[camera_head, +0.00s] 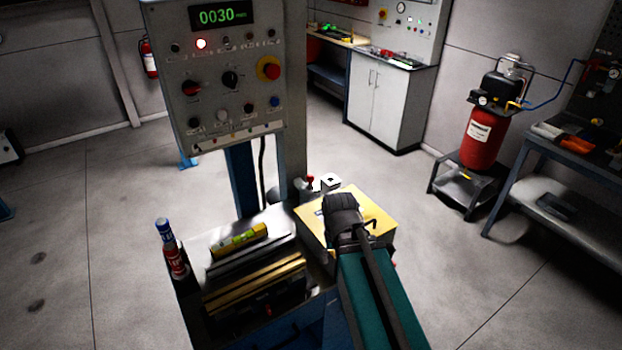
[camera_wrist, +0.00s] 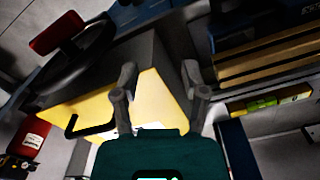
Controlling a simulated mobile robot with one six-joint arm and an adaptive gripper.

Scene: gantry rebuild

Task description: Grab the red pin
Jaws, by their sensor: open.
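A small red-topped piece (camera_head: 310,181), which may be the red pin, stands at the back edge of the yellow-topped block (camera_head: 375,212). In the wrist view a red block-shaped part (camera_wrist: 57,33) shows at the upper left beside a dark curved part; I cannot tell if it is the same thing. My gripper is over the yellow-topped block in the head view; its fingertips are hard to make out there. In the wrist view my gripper (camera_wrist: 161,95) is open, its two grey fingers apart, with nothing held between them.
A control panel (camera_head: 222,75) on a column stands behind the machine bed. A red-blue can (camera_head: 171,248) and a yellow-green level (camera_head: 239,240) rest on the bed's left side. A red compressor (camera_head: 483,135) and a workbench (camera_head: 570,150) are at right. Open floor lies around.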

